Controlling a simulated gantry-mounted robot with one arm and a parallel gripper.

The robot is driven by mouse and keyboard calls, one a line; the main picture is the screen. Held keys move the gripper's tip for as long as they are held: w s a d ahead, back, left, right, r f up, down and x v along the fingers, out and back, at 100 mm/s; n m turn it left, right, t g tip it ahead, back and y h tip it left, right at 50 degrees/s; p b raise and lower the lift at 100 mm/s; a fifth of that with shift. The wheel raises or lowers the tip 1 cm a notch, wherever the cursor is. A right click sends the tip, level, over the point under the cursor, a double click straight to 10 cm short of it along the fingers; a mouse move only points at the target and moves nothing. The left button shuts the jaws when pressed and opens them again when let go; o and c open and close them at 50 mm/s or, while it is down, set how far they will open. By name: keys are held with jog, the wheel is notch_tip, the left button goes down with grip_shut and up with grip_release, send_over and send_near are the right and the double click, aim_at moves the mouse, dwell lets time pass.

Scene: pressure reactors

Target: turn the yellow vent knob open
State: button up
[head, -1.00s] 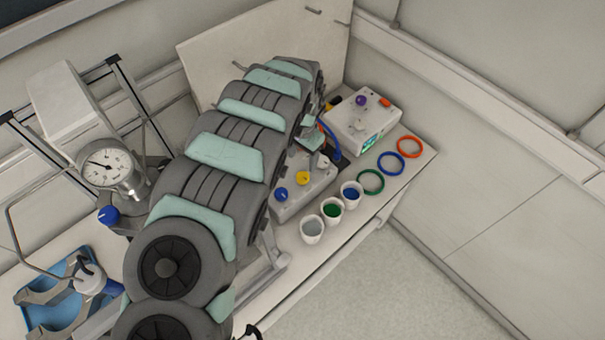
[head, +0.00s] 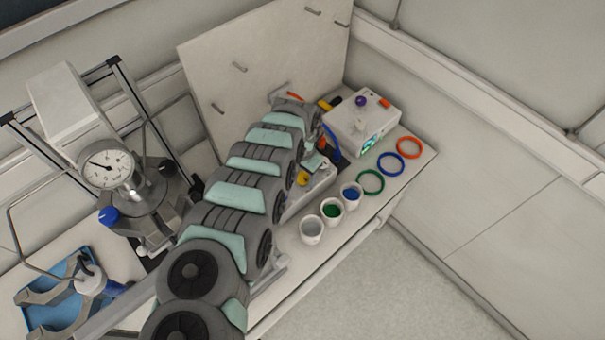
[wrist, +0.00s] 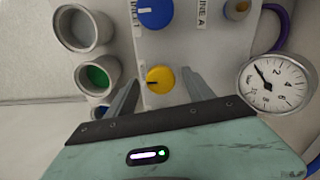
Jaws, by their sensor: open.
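The yellow vent knob (wrist: 160,79) sits on a pale panel in the wrist view, between the two grey fingers of my gripper (wrist: 158,76). The fingers are spread apart, one on each side of the knob, with visible gaps; I cannot tell how far above it they are. In the head view the yellow knob (head: 303,179) shows just right of my arm, on a grey-white box. My gripper is mostly hidden by my arm there.
A pressure gauge (wrist: 275,80) is close on the right. White cups (head: 311,230) stand in front of the box. A reactor with a gauge (head: 106,168) stands left.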

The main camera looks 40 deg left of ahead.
jog(key=shift+c, duration=0.5)
grip_shut()
